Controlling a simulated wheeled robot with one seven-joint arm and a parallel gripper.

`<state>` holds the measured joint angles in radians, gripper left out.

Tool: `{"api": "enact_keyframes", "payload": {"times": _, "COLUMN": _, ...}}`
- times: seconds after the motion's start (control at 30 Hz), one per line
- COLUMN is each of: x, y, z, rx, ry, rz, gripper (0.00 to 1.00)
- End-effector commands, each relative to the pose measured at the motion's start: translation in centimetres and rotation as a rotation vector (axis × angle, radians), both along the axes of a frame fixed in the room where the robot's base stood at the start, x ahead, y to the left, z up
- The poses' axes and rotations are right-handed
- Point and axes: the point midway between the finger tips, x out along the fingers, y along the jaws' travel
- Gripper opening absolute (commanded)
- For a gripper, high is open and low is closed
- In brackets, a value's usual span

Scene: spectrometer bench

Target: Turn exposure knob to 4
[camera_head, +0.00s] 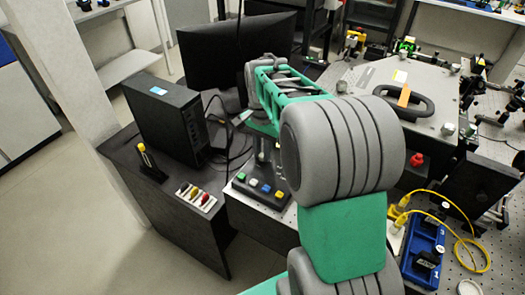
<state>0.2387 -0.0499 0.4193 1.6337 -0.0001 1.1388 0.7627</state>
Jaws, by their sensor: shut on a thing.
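A dark control box (235,183) sits at the left edge of the optical bench, with a row of green, white, blue and yellow buttons on its front. My gripper (263,160) reaches down over the back of this box, behind the buttons. It is shut on what appears to be the exposure knob. The knob itself and its scale are hidden by my gripper and arm, so I cannot read its setting.
A black computer tower (168,118) and a dark monitor (238,50) stand behind and left of the box. A rack of coloured pieces (195,197) lies on the dark desk. A blue tray (424,250) and yellow cable (470,235) are at right.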

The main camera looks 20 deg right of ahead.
Motion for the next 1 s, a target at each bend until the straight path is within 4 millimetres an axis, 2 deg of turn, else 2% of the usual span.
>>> {"api": "enact_keyframes", "payload": {"times": 0.03, "x": 0.0, "y": 0.0, "z": 0.1, "rx": 0.001, "ry": -0.001, "rz": 0.001, "gripper": 0.0}}
{"api": "enact_keyframes", "payload": {"times": 0.07, "x": 0.0, "y": 0.0, "z": 0.1, "rx": 0.001, "ry": -0.001, "rz": 0.001, "gripper": 0.21}}
{"api": "enact_keyframes", "payload": {"times": 0.3, "x": 0.0, "y": 0.0, "z": 0.0, "rx": 0.001, "ry": -0.001, "rz": 0.001, "gripper": 0.41}}
{"api": "enact_keyframes", "payload": {"times": 0.53, "x": 0.0, "y": 0.0, "z": 0.0, "rx": 0.0, "ry": 0.0, "rz": 0.001, "gripper": 0.41}}
{"api": "enact_keyframes", "payload": {"times": 0.63, "x": 0.1, "y": 0.0, "z": 0.7, "rx": -0.001, "ry": -0.003, "rz": 0.001, "gripper": 0.41}}
{"api": "enact_keyframes", "payload": {"times": 0.9, "x": 0.1, "y": 0.0, "z": 5.9, "rx": -0.001, "ry": -0.004, "rz": 0.002, "gripper": 0.41}}
{"api": "enact_keyframes", "payload": {"times": 1.0, "x": 0.1, "y": 0.1, "z": 7.3, "rx": 0.0, "ry": -0.001, "rz": 0.002, "gripper": 0.41}}
